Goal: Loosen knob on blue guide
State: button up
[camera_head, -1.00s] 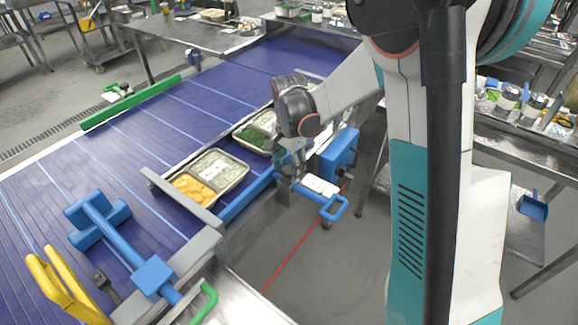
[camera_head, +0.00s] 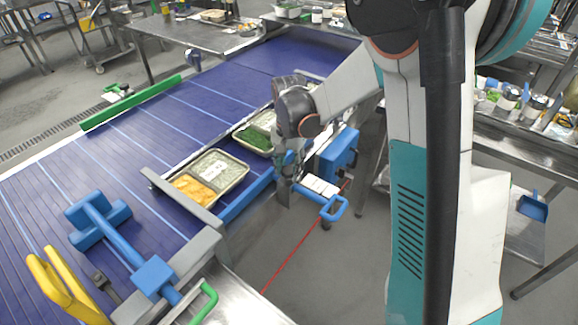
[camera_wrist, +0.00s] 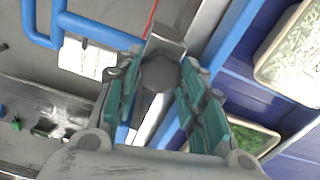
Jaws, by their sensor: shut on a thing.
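My gripper (camera_wrist: 155,90) has its teal-padded fingers on either side of a dark grey faceted knob (camera_wrist: 160,72) in the wrist view, and is shut on it. A grey metal piece lies right behind the knob. The blue guide (camera_wrist: 228,45) runs beside it as a bar along the conveyor edge. In the head view, my gripper (camera_head: 286,170) is low at the near edge of the belt, next to the blue guide rail (camera_head: 245,197). The knob is hard to make out there. Whether it is loose cannot be told.
Food trays (camera_head: 212,178) sit on the blue conveyor (camera_head: 130,150) close to the rail. A blue box (camera_head: 338,155) and blue handle (camera_head: 335,208) stand right of my gripper. A blue T-shaped guide (camera_head: 105,225) and yellow handle (camera_head: 60,285) are at the lower left.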

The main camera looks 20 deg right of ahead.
jog(key=n, duration=0.6)
jog(key=shift+n, duration=0.3)
jog(key=n, duration=0.6)
jog(key=shift+a, duration=0.1)
jog(key=n, duration=0.5)
jog(key=shift+n, duration=0.4)
jog(key=n, duration=0.5)
jog(key=shift+n, duration=0.4)
jog(key=o, duration=1.1)
jog(key=shift+r, duration=0.1)
